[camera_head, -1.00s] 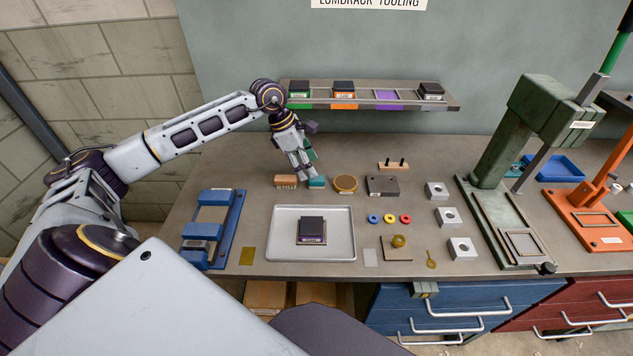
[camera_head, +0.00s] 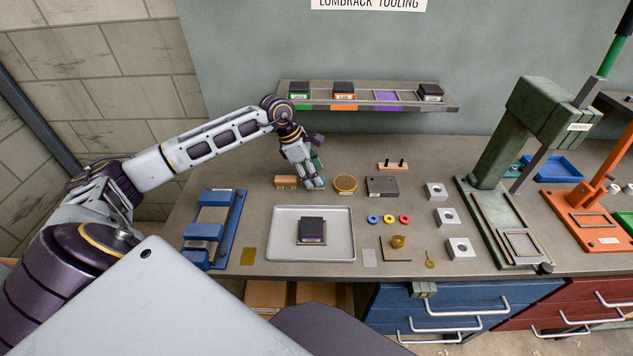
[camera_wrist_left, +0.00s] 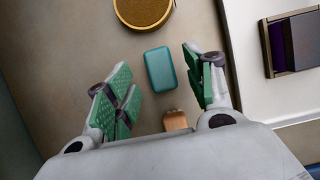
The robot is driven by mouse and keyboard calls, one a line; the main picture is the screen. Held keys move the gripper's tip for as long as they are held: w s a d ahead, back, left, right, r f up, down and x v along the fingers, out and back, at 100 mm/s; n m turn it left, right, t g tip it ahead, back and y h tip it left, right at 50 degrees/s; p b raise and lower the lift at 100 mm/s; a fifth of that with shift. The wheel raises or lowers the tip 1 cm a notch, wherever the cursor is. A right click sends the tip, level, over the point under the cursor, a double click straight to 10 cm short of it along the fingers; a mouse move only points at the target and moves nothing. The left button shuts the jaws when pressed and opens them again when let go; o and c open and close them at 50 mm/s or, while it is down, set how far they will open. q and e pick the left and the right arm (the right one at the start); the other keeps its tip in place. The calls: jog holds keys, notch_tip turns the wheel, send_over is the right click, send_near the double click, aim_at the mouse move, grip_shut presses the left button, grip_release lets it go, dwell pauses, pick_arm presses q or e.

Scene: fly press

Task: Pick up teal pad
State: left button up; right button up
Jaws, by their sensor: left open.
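The teal pad (camera_wrist_left: 160,69) is a small rounded block lying on the bench, seen whole in the left wrist view. In the head view it is mostly hidden behind my gripper's fingers. My left gripper (camera_head: 313,184) is low over the bench at the pad. In the left wrist view my left gripper (camera_wrist_left: 162,96) is open, with its green-padded fingers apart, and the pad shows between and just beyond them. Nothing is held. My right gripper is not in view.
A round tan disc (camera_head: 345,184) lies right of the pad and a wooden block (camera_head: 286,182) left of it. A grey tray (camera_head: 341,253) holding a black block (camera_head: 312,228) is in front. A tooling shelf (camera_head: 450,104) stands behind; a green press (camera_head: 495,150) stands right.

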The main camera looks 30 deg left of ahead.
pick_arm(q)
jog(key=shift+w+d+f, duration=0.15)
jog(key=shift+d+f, duration=0.15)
jog(key=shift+f, duration=0.55)
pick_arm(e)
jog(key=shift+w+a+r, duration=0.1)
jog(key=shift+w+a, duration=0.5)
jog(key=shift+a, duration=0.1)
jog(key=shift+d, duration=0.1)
pick_arm(q)
jog(key=shift+c, duration=0.6)
jog(key=c, duration=0.7)
jog(key=shift+c, duration=1.2)
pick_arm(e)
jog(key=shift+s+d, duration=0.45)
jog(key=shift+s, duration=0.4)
